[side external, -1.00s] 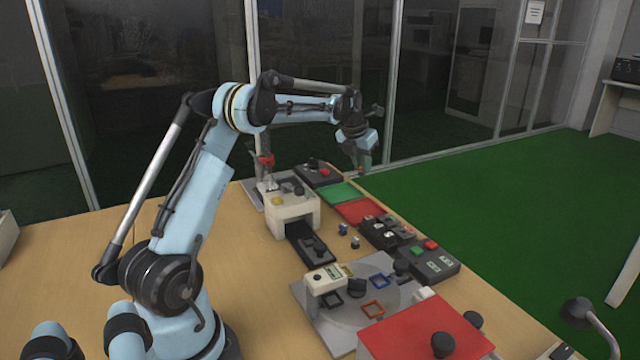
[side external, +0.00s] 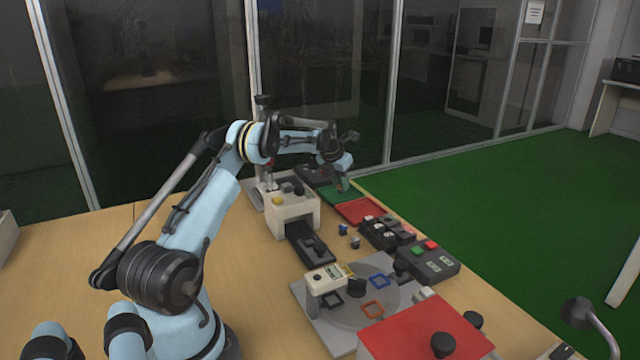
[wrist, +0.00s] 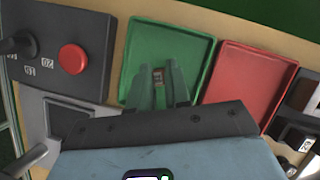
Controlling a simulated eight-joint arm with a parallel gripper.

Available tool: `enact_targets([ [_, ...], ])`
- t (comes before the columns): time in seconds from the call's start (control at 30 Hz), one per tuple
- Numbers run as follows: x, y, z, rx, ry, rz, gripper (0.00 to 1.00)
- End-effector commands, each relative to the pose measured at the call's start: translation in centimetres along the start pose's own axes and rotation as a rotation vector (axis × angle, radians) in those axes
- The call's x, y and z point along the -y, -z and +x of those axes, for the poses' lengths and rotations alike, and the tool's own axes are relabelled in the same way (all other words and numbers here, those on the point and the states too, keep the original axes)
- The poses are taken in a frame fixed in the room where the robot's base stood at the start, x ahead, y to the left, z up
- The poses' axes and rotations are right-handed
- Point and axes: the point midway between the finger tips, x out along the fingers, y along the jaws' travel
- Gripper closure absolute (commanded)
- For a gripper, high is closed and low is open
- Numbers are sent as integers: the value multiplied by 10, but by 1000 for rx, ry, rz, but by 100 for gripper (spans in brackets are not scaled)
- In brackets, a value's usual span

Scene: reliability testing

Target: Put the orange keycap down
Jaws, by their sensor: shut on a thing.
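My gripper (side external: 343,186) is low over the green tray (side external: 328,196) in the side external view. In the wrist view its two green fingers (wrist: 164,85) point into the green tray (wrist: 197,42). The keycap cannot be made out in the side external view. I cannot tell whether it touches the tray floor.
A red tray (wrist: 250,85) stands right beside the green one. A dark box with a red button (wrist: 73,58) is on the green tray's left. In the side view, a white machine (side external: 291,212) and a black switch box (side external: 386,233) stand close by.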

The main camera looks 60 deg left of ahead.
Motion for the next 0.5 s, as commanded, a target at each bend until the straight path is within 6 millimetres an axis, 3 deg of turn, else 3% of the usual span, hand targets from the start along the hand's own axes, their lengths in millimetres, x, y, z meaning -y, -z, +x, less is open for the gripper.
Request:
enact_targets([
  [0.47, 0, 3, 6, 0, 0, 0, 100],
  [0.5, 0, 2, 6, 0, 0, 0, 78],
])
